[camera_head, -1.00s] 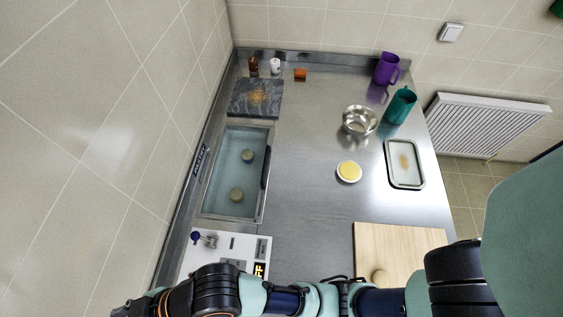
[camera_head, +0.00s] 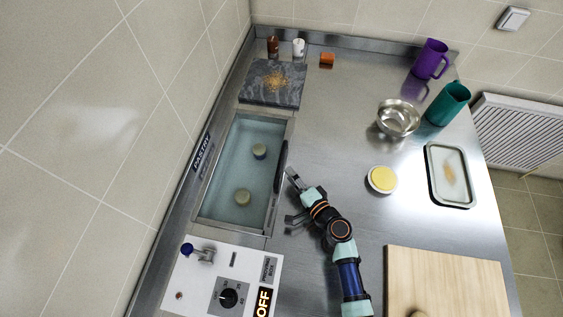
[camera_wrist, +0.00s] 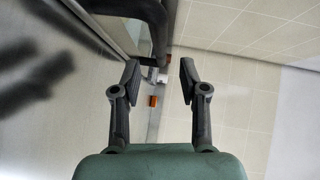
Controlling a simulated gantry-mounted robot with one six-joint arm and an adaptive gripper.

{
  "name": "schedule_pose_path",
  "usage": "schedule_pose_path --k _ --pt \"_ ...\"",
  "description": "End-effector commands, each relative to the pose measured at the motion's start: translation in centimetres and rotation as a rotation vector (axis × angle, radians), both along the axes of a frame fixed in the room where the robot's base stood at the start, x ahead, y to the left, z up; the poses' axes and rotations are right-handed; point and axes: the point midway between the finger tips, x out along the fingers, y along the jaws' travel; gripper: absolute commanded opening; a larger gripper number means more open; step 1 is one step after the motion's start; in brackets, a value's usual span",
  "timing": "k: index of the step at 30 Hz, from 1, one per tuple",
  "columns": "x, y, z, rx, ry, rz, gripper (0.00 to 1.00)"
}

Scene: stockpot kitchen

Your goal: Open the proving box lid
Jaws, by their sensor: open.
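The proving box (camera_head: 202,222) is set into the steel counter at the left, with two round dough-like pieces showing through its pale blue, see-through lid (camera_head: 238,172). The lid looks flat and closed. Its dark bar handle (camera_head: 281,167) runs along the right edge. My gripper (camera_head: 289,199) is open and empty, just right of the handle's near end, fingers pointing toward the box. In the wrist view my gripper (camera_wrist: 155,78) shows both fingers apart with nothing between them. The dark handle (camera_wrist: 152,22) is beyond them at the top. I see no contact with it.
A control panel (camera_head: 200,287) with a dial and an OFF display is in front of the box. A marble slab (camera_head: 273,84) lies behind it. A yellow-filled dish (camera_head: 382,180), steel bowl (camera_head: 398,119), tray (camera_head: 434,190) and wooden board (camera_head: 450,275) are to the right.

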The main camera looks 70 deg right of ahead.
Motion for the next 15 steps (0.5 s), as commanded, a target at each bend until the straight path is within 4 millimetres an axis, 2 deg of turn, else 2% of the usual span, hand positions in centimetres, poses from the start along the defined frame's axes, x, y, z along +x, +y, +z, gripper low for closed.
schedule_pose_path --k 9,15 --pt "4.7 -3.1 -0.8 -0.001 0.000 0.005 0.43" --pt "6.0 -4.0 -1.0 -0.001 0.001 0.004 0.43"
